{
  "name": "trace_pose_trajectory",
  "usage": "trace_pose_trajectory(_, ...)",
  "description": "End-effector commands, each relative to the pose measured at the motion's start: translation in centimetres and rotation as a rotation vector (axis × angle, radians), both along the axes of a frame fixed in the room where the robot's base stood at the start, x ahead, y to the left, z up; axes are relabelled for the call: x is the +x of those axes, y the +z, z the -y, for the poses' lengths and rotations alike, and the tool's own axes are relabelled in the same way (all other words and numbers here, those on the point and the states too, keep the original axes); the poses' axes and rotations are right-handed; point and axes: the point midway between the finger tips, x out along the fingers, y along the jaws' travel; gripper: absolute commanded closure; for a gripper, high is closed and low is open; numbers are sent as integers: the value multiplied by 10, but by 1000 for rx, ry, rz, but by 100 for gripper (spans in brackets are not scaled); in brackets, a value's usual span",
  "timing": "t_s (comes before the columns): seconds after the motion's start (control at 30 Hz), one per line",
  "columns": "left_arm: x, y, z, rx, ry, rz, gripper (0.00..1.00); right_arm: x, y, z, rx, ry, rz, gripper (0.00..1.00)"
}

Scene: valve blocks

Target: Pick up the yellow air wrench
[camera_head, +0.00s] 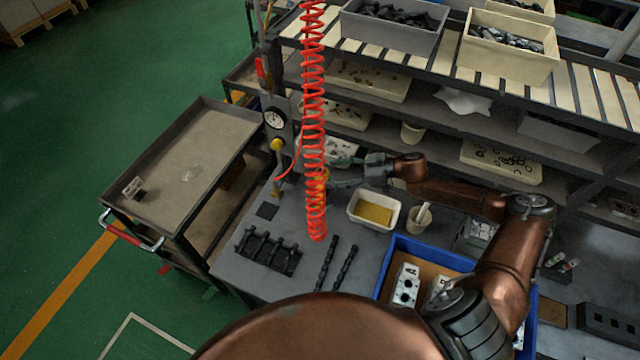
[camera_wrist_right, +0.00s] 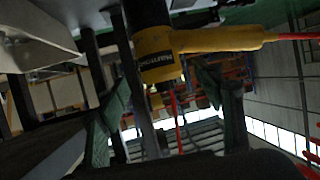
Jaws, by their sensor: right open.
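The yellow air wrench (camera_head: 321,177) is mostly hidden behind the red coiled hose in the head view, beside the grey post. In the right wrist view the wrench (camera_wrist_right: 160,50) shows a yellow body and a yellow handle stretching to the right, with a red hose at its end. My right gripper (camera_head: 340,175) reaches left towards the wrench, its fingers open. In the right wrist view the right gripper (camera_wrist_right: 172,105) has its two green-grey fingers spread apart, with the wrench ahead between and above them. I cannot see contact. My left gripper is not in view.
The red coiled hose (camera_head: 313,110) hangs in front of the wrench. A post with a gauge (camera_head: 275,118) stands beside it. A white tray with a yellow pad (camera_head: 352,222), a black rack (camera_head: 266,254) and a blue crate (camera_head: 386,268) are on the bench. Shelves rise behind.

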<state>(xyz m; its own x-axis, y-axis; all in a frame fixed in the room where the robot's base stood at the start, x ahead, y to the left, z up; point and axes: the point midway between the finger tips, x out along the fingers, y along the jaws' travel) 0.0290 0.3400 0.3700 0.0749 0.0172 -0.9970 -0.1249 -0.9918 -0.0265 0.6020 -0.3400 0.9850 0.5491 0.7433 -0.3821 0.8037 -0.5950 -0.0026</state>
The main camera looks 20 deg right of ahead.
Motion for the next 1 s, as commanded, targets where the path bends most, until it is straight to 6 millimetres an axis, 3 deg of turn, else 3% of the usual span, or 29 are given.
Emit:
trace_pose_trajectory(0.17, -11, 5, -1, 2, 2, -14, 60, 12, -3, -21, 2, 0, 2, 39)
trace_pose_trajectory(0.5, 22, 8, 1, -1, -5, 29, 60, 27, -14, -40, -1, 0, 0, 39)
trace_pose_trajectory(0.63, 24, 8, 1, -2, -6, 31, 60, 27, -14, -41, -1, 1, 0, 39)
trace_pose_trajectory(1.0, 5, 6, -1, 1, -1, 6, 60, 27, -14, -41, -1, 3, 1, 65)
